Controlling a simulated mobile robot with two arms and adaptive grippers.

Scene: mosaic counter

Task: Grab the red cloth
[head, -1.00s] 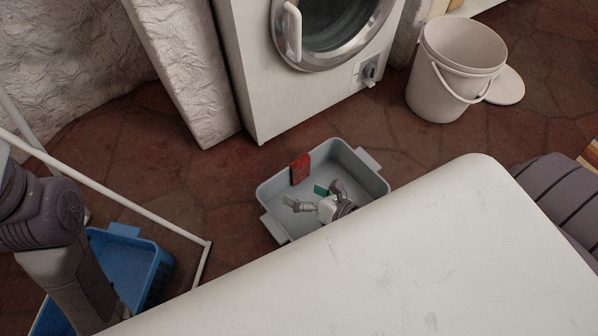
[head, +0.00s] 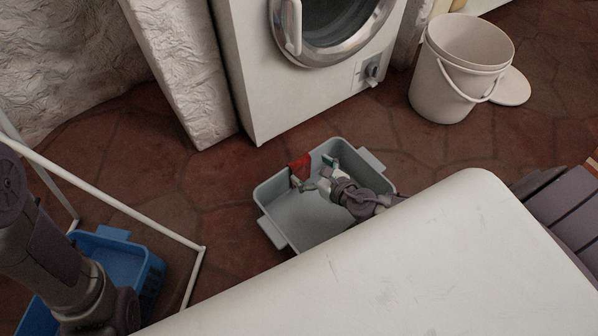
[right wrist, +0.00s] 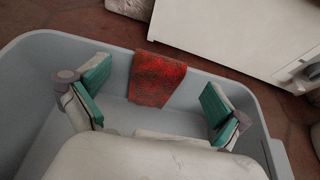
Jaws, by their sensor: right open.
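The red cloth (head: 300,165) hangs over the far rim of the grey basin (head: 275,233) on the floor. In the right wrist view the cloth (right wrist: 158,78) drapes down the basin's inner wall, between and beyond my green-padded fingertips. My right gripper (head: 317,173) is open and empty inside the basin, close to the cloth; the fingers (right wrist: 155,92) stand apart on either side of it. Whether any finger touches the cloth cannot be told. My left arm shows at the left of the head view, but its gripper is not visible.
A white surface (head: 430,255) fills the lower right. A washing machine (head: 300,90) stands behind the basin. A white bucket (head: 440,95) stands at the upper right. A blue basket (head: 125,262) and a white rack frame (head: 125,212) are at the left.

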